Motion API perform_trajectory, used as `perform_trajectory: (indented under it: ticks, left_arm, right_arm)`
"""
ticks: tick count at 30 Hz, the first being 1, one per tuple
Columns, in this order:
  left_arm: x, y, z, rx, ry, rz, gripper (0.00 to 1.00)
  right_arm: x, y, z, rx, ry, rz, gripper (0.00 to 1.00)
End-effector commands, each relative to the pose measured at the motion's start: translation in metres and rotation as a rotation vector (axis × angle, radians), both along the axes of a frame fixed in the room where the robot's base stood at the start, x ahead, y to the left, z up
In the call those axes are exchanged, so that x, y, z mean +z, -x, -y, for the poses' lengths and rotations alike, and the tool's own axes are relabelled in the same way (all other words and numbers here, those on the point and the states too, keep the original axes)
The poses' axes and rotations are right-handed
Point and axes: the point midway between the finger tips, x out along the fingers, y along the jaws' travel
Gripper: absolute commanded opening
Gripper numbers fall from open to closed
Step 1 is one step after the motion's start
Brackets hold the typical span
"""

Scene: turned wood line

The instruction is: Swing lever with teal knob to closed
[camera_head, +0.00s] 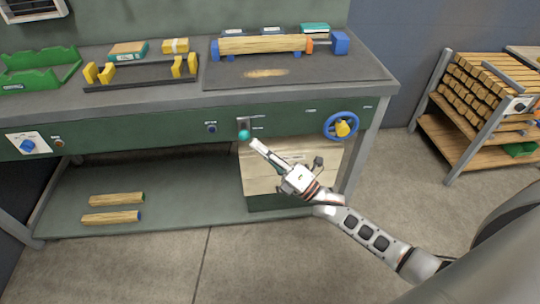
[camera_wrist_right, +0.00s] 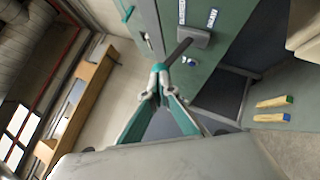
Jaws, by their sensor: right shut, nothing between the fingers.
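The lever's teal knob (camera_head: 244,135) hangs low in front of the bench's green front panel, just below a small grey lever plate (camera_head: 243,124). In the right wrist view the knob (camera_wrist_right: 158,68) sits at the end of a dark lever shaft (camera_wrist_right: 179,52), which leads to a grey mount (camera_wrist_right: 195,36). Small labels beside the mount are too small to read. My right gripper (camera_head: 254,144) is shut and empty, its tips right at the knob. In the right wrist view its fingertips (camera_wrist_right: 155,82) partly overlap the knob; I cannot tell whether they touch. My left gripper is out of view.
A blue handwheel (camera_head: 341,126) is right of the lever on the same panel, and a small blue knob (camera_head: 211,128) is left of it. A pale box (camera_head: 262,188) stands below, behind my right arm. A wood-filled rack (camera_head: 465,160) stands at right.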

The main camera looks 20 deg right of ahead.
Motion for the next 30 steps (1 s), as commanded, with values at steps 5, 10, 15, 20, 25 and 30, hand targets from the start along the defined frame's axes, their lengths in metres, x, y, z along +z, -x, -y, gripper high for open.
perform_trajectory:
  ticks: [5,10,15,20,25,30]
  left_arm:
    - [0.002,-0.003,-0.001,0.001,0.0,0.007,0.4]
    - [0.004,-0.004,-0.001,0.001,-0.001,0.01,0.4]
    - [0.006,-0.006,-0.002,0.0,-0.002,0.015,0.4]
    - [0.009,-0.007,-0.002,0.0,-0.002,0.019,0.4]
    - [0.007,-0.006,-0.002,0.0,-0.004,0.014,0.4]
    - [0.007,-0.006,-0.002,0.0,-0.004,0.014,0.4]
  right_arm:
    - [0.002,-0.004,-0.004,0.0,0.001,-0.001,0.0]
    - [0.002,-0.004,-0.004,0.0,0.001,-0.001,0.0]
    - [0.008,-0.008,-0.005,0.001,-0.002,0.002,0.0]
    - [0.022,-0.014,-0.006,0.0,-0.002,0.003,0.0]
    - [0.026,-0.015,-0.006,0.0,-0.003,0.007,0.0]
    - [0.029,-0.016,-0.006,0.001,-0.006,0.011,0.0]
